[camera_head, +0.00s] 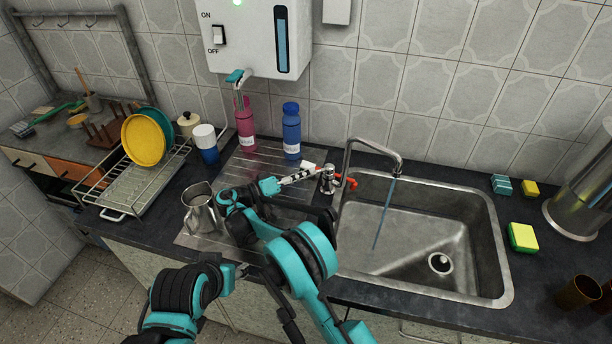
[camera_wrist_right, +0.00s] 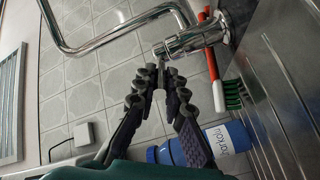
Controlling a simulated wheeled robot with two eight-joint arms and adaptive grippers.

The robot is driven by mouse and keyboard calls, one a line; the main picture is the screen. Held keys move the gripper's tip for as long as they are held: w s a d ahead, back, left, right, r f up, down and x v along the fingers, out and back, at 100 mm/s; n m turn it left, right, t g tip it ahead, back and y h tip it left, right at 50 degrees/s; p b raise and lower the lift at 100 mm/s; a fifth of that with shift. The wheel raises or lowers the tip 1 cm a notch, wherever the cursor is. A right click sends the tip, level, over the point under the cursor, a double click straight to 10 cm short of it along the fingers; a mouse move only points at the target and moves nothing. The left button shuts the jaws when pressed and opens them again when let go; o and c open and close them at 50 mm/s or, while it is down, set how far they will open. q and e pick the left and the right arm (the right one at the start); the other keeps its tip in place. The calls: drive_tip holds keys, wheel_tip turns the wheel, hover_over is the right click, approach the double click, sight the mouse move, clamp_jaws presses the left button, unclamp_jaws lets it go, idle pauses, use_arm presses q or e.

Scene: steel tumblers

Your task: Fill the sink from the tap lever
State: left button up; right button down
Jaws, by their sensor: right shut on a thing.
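The steel sink (camera_head: 487,222) is set in the dark counter. Its drain (camera_head: 440,263) shows as a dark hole with a bright ring, and no clear pool shows. The curved tap (camera_head: 372,142) reaches over the basin, and a thin stream of water (camera_head: 385,212) falls from its spout. My right gripper (camera_head: 312,174) is at the tap body, from the left. In the right wrist view its fingers (camera_wrist_right: 160,72) close at the tip of the tap lever (camera_wrist_right: 162,48). The lever is mostly hidden in the head view. My left arm is low left; its gripper is not clear.
A blue bottle (camera_head: 291,132) and a pink bottle (camera_head: 245,125) stand behind the ribbed drainer. A steel jug (camera_head: 199,212) stands left of my right arm. A red-handled brush (camera_wrist_right: 214,80) lies beside the tap. Sponges (camera_head: 523,237) lie right of the sink.

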drive_tip(key=c, duration=1.6)
unclamp_jaws()
wheel_tip(320, 180, up, 10)
